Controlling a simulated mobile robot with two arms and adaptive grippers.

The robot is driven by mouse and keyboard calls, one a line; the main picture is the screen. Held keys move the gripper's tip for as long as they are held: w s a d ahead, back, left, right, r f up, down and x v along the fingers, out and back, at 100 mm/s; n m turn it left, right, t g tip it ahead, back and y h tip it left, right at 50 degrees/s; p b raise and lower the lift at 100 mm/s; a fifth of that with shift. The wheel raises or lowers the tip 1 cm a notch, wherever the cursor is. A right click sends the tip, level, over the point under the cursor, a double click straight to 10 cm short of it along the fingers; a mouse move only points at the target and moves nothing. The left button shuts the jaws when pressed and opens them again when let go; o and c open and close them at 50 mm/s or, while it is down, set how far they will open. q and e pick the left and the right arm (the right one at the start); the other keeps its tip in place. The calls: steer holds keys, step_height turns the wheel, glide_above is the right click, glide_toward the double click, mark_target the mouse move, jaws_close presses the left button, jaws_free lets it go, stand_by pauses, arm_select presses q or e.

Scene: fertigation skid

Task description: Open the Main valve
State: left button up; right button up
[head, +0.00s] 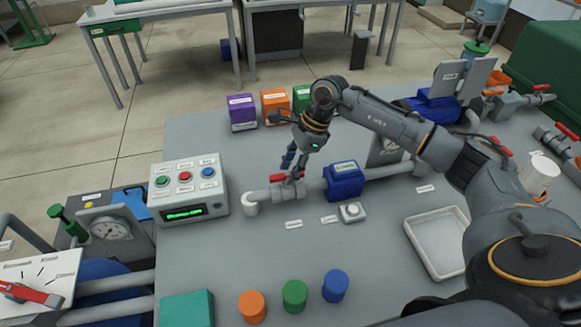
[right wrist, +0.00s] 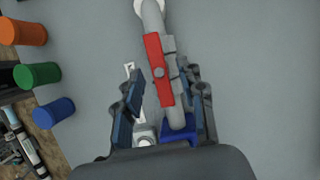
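A valve with a red lever handle (head: 288,178) sits on a grey pipe (head: 258,195) on the grey table. The handle also shows in the right wrist view (right wrist: 158,70), lying roughly along the pipe. I cannot read a label that names it Main. My right gripper (head: 293,165) points down just above this valve. In the right wrist view, my right gripper (right wrist: 161,78) is open, with its blue-padded fingers apart on either side of the handle line. Contact with the handle cannot be made out. My left gripper is not in view.
A blue meter body (head: 343,181) sits on the same pipe, right of the valve. A control box (head: 188,190) stands to the left. Purple (head: 242,113) and orange (head: 275,105) boxes stand behind. A white tray (head: 437,243) and coloured cylinders (head: 295,296) are nearer. Another red lever (head: 30,293) is at far left.

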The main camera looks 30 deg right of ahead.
steer(key=shift+d+r, duration=0.15)
steer(key=shift+r, duration=0.1)
steer(key=v, duration=1.1)
steer(key=shift+r, duration=0.2)
